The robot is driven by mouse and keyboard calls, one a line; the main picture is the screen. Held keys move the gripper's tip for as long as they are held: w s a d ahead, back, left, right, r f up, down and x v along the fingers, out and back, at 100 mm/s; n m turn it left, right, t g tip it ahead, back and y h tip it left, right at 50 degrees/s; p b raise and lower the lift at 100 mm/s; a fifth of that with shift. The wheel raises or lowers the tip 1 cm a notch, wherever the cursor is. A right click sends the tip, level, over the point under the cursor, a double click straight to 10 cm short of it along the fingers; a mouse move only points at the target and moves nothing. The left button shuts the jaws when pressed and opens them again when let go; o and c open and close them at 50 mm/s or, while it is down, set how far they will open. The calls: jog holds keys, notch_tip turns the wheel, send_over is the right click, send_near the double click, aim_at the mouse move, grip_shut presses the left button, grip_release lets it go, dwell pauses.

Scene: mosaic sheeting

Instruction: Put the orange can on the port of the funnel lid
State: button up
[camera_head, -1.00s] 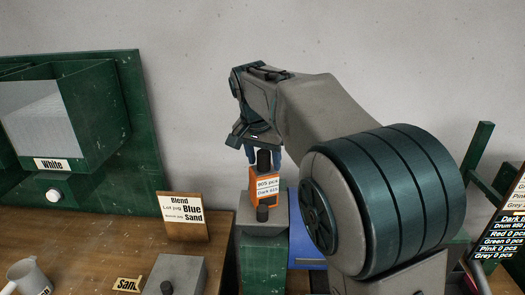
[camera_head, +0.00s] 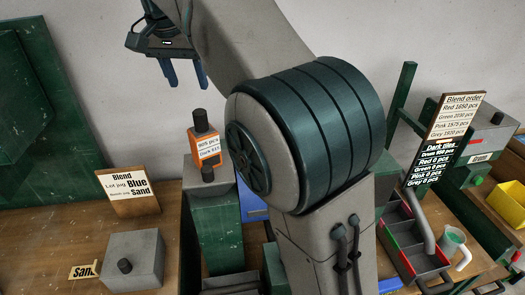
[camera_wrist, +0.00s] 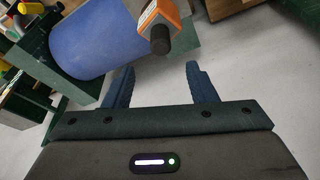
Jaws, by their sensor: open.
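The orange can (camera_head: 206,149), with a white label and black cap, stands upright on the grey top (camera_head: 222,186) of a green stand. A dark knob shows just in front of its base. I cannot tell whether this grey top is the funnel lid; its port is not clearly visible. My gripper (camera_head: 187,86) is open and empty, above and left of the can in the head view. In the wrist view, the can (camera_wrist: 168,17) shows beyond the open fingers (camera_wrist: 160,68), apart from them, its dark cap pointing towards me.
A blue drum (camera_head: 252,204) stands behind the green stand and shows large in the wrist view (camera_wrist: 85,42). A grey box with a knob (camera_head: 133,262) and a Blend card (camera_head: 134,190) are at left. At right are an order board (camera_head: 447,135), a sectioned tray (camera_head: 410,245) and a yellow bin (camera_head: 508,202).

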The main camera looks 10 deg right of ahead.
jog(key=s+d+f+n+y, duration=0.1)
jog(key=s+d+f, duration=0.3)
jog(key=d, duration=0.4)
jog(key=s+d+f+n, duration=0.1)
jog(key=s+d+f, duration=0.2)
jog(key=s+f, duration=0.2)
jog(key=s+d+f+n+t, duration=0.1)
jog(key=s+d+f, duration=0.2)
jog(key=s+f, duration=0.3)
jog(key=s+d+f+n, duration=0.1)
jog(key=s+d+f, duration=0.2)
jog(key=s+f, duration=0.3)
jog(key=shift+s+n, duration=0.4)
jog(key=shift+s, duration=0.6)
